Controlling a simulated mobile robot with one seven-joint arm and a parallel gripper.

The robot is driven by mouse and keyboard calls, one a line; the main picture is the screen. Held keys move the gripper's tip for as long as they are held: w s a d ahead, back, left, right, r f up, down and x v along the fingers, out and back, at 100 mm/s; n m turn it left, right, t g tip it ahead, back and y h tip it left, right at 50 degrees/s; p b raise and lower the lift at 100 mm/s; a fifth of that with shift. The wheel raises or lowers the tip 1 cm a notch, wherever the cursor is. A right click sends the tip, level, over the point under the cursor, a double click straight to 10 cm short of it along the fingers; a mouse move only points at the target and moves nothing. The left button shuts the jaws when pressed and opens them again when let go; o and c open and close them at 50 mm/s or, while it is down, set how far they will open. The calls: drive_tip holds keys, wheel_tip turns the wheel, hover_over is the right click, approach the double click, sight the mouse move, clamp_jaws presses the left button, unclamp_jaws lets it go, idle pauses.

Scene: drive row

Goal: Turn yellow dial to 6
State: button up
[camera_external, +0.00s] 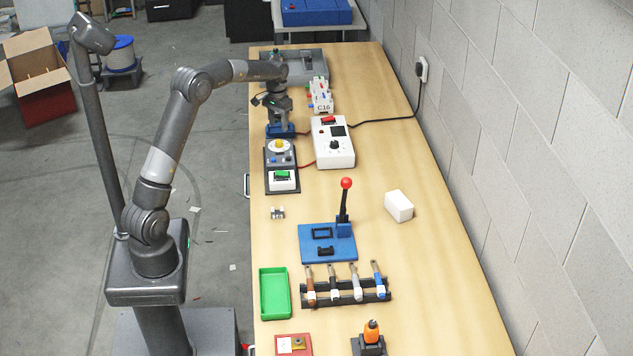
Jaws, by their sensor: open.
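The yellow dial (279,144) sits on a pale round scale on top of a dark control box (269,160). The scale's numbers are too small to read, so I cannot tell the dial's setting. My gripper (278,117) points down just behind the dial, over a blue block (281,131). It is open, and its fingertips are hard to make out. It appears apart from the dial. I cannot tell whether it touches the blue block.
A white box (333,142) with a black knob and red switch stands to the right, cabled to the wall socket. A blue lever press (328,243) stands in front. The bench's right side is mostly clear.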

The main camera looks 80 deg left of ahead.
sight(279, 141)
wheel_tip(279, 141, down, 7)
idle(0.3)
drive_tip(key=shift+c, duration=0.6)
drive_tip(key=c, duration=0.9)
